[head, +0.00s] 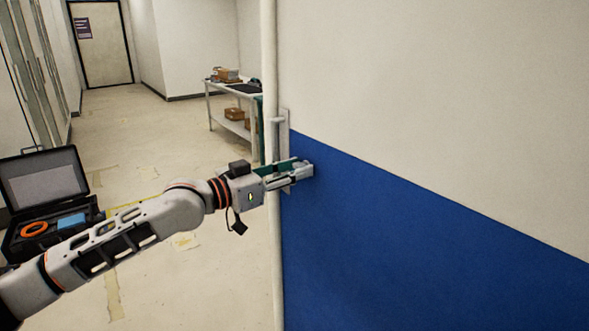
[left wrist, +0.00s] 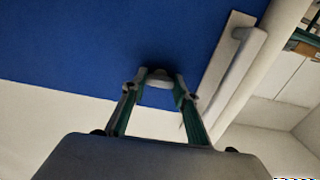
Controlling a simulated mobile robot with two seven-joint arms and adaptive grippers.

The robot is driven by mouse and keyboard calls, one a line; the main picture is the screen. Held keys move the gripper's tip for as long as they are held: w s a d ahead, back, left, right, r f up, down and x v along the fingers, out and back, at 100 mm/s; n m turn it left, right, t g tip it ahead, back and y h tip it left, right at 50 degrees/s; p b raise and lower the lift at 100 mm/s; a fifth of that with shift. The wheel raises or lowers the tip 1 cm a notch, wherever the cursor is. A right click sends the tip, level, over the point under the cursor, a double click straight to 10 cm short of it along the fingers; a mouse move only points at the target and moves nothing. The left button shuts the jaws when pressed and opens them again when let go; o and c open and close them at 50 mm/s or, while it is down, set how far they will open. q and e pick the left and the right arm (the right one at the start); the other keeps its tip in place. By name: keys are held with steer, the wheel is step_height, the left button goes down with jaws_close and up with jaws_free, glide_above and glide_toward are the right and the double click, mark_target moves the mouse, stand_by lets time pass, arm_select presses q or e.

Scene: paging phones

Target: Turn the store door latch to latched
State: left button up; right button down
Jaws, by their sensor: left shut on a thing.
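The store door (head: 420,110) fills the right of the head view, cream above and blue below. The latch is a small grey knob (left wrist: 158,78) on the blue part of the door in the left wrist view. My left gripper (head: 302,170) reaches the door from the left, and its two fingers (left wrist: 157,92) are shut on the latch, one at each side. In the head view the fingers mostly hide the latch. Its turned angle is hard to tell. My right gripper is not in view.
A pull handle on a pale plate (left wrist: 240,55) stands beside the latch, near the door's edge; it also shows in the head view (head: 284,125). A white table (head: 213,97) with boxes stands behind. An open black case (head: 50,190) lies at left. The corridor floor between is mostly clear.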

arm_select(q)
steer(key=shift+r+n+p, duration=0.15)
steer(key=shift+n+p, duration=0.9)
steer(key=shift+n, duration=0.35)
steer(key=n+p, duration=0.7)
steer(key=n, duration=0.8)
steer(key=shift+f, duration=0.2)
steer(key=o, duration=1.1)
steer(key=v, duration=1.2)
